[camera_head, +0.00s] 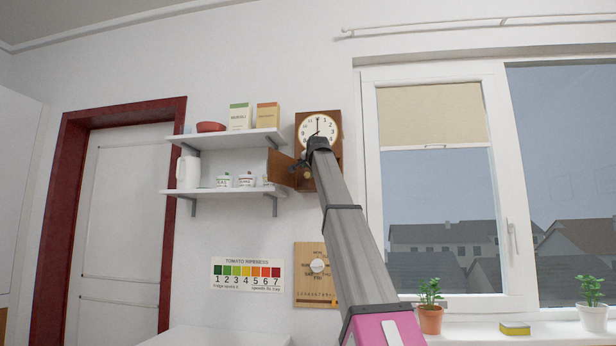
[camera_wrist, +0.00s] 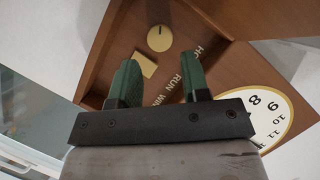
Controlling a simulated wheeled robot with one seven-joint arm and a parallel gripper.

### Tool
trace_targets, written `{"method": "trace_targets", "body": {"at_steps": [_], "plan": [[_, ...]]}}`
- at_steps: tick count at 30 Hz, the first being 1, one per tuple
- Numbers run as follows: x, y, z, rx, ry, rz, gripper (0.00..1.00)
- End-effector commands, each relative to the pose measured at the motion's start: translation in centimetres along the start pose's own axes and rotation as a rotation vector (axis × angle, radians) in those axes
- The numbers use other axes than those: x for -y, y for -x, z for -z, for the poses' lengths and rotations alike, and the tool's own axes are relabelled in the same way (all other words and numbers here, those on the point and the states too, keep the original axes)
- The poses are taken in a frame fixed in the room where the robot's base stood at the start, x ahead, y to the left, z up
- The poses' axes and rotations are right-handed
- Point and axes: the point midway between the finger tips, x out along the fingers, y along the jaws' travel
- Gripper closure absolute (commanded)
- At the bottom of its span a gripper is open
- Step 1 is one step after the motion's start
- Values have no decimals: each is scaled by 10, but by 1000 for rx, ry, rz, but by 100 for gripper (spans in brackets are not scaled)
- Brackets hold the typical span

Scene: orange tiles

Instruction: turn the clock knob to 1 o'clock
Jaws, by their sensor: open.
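The wooden wall clock (camera_head: 334,145) hangs beside the window, with a round cream face (camera_head: 313,124); one hand points up and a shorter one seems to point lower left. A small door (camera_head: 282,168) hangs open at its lower left. In the wrist view, the face's edge (camera_wrist: 268,112) shows at right. The lower case has a round yellowish knob (camera_wrist: 159,38) with a dark mark, a square plate (camera_wrist: 143,64) and partly hidden lettering including "RUN". My gripper (camera_wrist: 161,66) is open and empty, its green fingers apart before the case, the knob beyond them. I cannot tell the distance.
Two wall shelves (camera_head: 225,139) left of the clock hold boxes, a red bowl, a white kettle and jars. A wooden board (camera_head: 309,260) and a ripeness chart (camera_head: 247,274) hang below. Potted plants stand on the sill at right. The wall above the clock is clear.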

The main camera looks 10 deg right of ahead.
Motion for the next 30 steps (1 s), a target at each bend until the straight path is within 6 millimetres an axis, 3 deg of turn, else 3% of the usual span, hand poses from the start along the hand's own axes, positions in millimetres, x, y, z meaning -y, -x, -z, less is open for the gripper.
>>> {"method": "trace_targets", "body": {"at_steps": [3, 9, 19, 20, 22, 23, 30], "plan": [[1, -25, 1, 2, 0, -1, 57], [1, -50, 0, 1, 0, -1, 57], [0, -55, 0, 1, 0, 0, 57], [0, -55, 0, 1, 0, 0, 64], [0, -55, 0, 1, 0, 0, 87], [0, -55, 0, 1, 0, 0, 92], [0, -55, 0, 1, 11, -5, 91]]}}
